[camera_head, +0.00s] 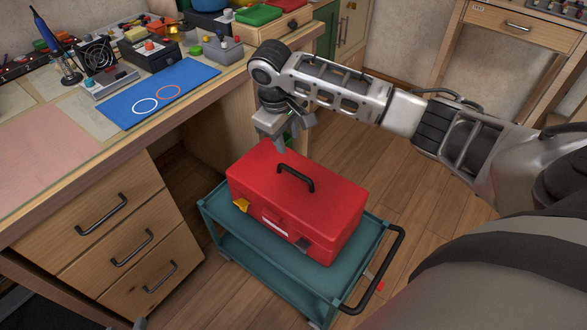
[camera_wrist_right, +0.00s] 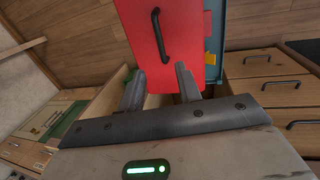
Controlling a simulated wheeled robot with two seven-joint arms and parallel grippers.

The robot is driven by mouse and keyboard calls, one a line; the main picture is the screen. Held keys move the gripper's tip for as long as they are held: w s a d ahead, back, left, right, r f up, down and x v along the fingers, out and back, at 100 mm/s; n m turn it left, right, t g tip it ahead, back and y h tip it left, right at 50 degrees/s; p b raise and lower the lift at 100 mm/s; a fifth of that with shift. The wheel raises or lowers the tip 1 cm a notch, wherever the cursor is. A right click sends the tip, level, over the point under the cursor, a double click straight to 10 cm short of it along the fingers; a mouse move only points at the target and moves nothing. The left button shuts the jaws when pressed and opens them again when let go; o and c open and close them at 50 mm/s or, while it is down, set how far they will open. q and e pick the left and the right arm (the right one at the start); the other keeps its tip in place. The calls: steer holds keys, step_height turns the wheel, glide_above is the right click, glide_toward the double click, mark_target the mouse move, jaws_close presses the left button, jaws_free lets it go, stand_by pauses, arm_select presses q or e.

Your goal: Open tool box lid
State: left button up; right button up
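A red tool box (camera_head: 300,205) with its lid closed sits on a teal cart (camera_head: 262,272). A black handle (camera_head: 296,177) stands on the lid, and a yellow latch (camera_head: 241,205) and a dark latch (camera_head: 303,243) show on the front side. My right gripper (camera_head: 279,146) points down just above the far left part of the lid. In the right wrist view its two fingers (camera_wrist_right: 160,88) are apart with nothing between them, and the red lid (camera_wrist_right: 172,45) with its handle (camera_wrist_right: 160,36) lies beyond the fingertips. Contact with the lid cannot be told. My left gripper is not in view.
A wooden workbench (camera_head: 100,155) with drawers stands left of the cart, carrying a blue mat (camera_head: 160,92) and several devices. The cart's black push handle (camera_head: 385,268) sticks out to the right. Wooden floor (camera_head: 400,200) is free right of the cart.

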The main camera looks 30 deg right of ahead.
mark_target(295, 172)
steer(key=f+b, duration=0.1)
steer(key=f, duration=0.3)
steer(key=d+f, duration=0.1)
steer(key=f, duration=0.2)
steer(key=d+f+b, duration=0.1)
steer(key=f, duration=0.3)
steer(key=shift+w+d+f+b, duration=0.1)
steer(key=shift+w+f+b, duration=0.2)
steer(key=shift+w+b, duration=0.1)
steer(key=shift+f, duration=0.5)
steer(key=shift+d, duration=0.1)
jaws_close()
